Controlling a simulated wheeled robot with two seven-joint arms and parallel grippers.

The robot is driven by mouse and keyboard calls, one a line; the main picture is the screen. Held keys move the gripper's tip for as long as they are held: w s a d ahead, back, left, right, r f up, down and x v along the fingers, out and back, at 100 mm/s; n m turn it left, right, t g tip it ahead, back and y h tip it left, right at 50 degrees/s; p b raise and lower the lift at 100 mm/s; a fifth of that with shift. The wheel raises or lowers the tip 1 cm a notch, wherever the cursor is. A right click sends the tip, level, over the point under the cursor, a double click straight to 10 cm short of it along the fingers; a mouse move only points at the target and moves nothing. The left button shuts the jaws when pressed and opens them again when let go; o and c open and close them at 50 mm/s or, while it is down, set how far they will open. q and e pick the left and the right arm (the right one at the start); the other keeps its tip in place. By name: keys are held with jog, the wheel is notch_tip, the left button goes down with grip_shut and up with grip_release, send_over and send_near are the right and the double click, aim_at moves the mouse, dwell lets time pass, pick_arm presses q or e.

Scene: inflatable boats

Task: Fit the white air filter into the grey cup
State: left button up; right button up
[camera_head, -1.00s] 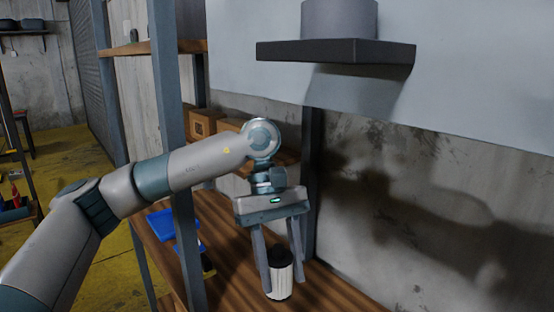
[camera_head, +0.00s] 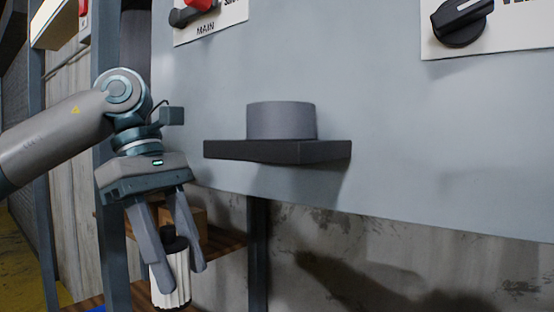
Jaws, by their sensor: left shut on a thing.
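The white air filter (camera_head: 171,281) is a ribbed cylinder with a black top, at the lower left of the head view. My left gripper (camera_head: 176,261) points down and is shut on the filter, one finger on each side of its upper part. The filter hangs upright, lower than the grey cup and to its left. The grey cup (camera_head: 281,121) stands upright on a black ledge that juts from the grey panel. The inside of the cup is hidden from this angle. My right gripper is not in view.
The black ledge (camera_head: 278,152) sticks out under the cup. A grey panel (camera_head: 400,130) with a red-handled switch (camera_head: 197,8) and a black knob (camera_head: 462,22) is behind. A shelf post (camera_head: 110,220) and a wooden shelf (camera_head: 222,245) with a box (camera_head: 188,222) are near the gripper.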

pick_arm(q)
jog(key=s+d+r+n+t, duration=0.1)
jog(key=s+r+n, duration=0.4)
jog(key=r, duration=0.4)
jog(key=s+d+r+n+t+y+p, duration=0.1)
jog(key=s+d+r+n+t, duration=0.1)
jog(key=s+r+n, duration=0.3)
jog(key=s+d+r+n+t+p, duration=0.1)
jog(key=s+r+n, duration=0.3)
jog(key=s+r, duration=0.5)
notch_tip(320, 180, up, 5)
jog(key=shift+d+f+n+t+y, duration=0.1)
jog(key=shift+d+n+t+y, duration=0.25)
jog(key=shift+t, duration=0.25)
jog(key=shift+a, duration=0.1)
jog(key=w+d+p, duration=0.2)
jog(key=w+d, duration=0.1)
jog(key=w, duration=0.1)
jog(key=w+d+p, duration=0.3)
jog(key=w, duration=0.2)
jog(key=w+d+p, duration=0.3)
jog(key=w, duration=0.1)
jog(key=shift+w+d, duration=0.25)
jog(key=shift+d, duration=0.15)
